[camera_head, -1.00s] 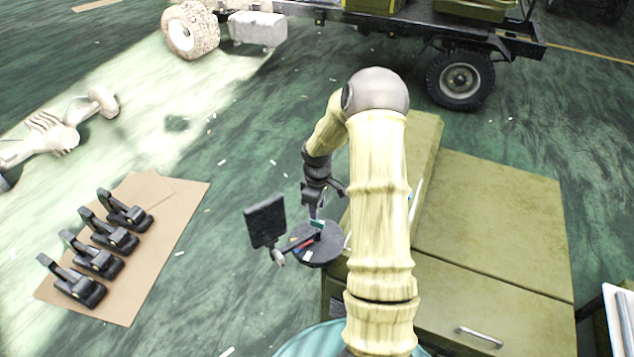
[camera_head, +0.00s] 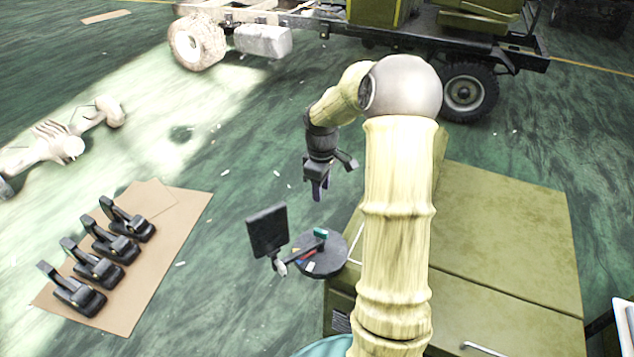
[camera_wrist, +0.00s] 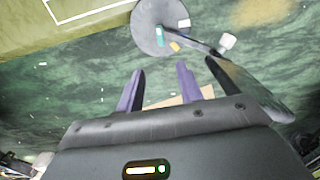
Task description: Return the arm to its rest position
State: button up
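My gripper (camera_head: 318,190) hangs above the green floor, beyond and above a round dark tray (camera_head: 336,262) in the head view. In the wrist view my gripper's two purple fingers (camera_wrist: 158,88) stand apart with nothing between them. The arm is bent at the elbow, with the forearm reaching forward and left. The round tray (camera_wrist: 150,38) also shows at the top of the wrist view, away from the fingers. Small coloured pieces lie on it, among them a teal one (camera_head: 320,233).
A dark flat screen (camera_head: 267,230) stands left of the tray. An olive cabinet (camera_head: 500,220) is at the right. Several black devices lie on cardboard (camera_head: 170,240) at the left. A truck chassis with a wheel (camera_head: 468,92) is behind. The floor between is open.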

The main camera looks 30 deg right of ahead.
jog(key=s+a+r+m+t, duration=0.2)
jog(key=s+a+m, duration=0.5)
jog(key=s+a, duration=0.8)
jog(key=s+r, duration=0.1)
jog(key=s, duration=0.2)
jog(key=shift+s+a+r+m+t, duration=0.25)
jog(key=shift+s+r+m+t, duration=0.05)
jog(key=shift+s+m, duration=0.1)
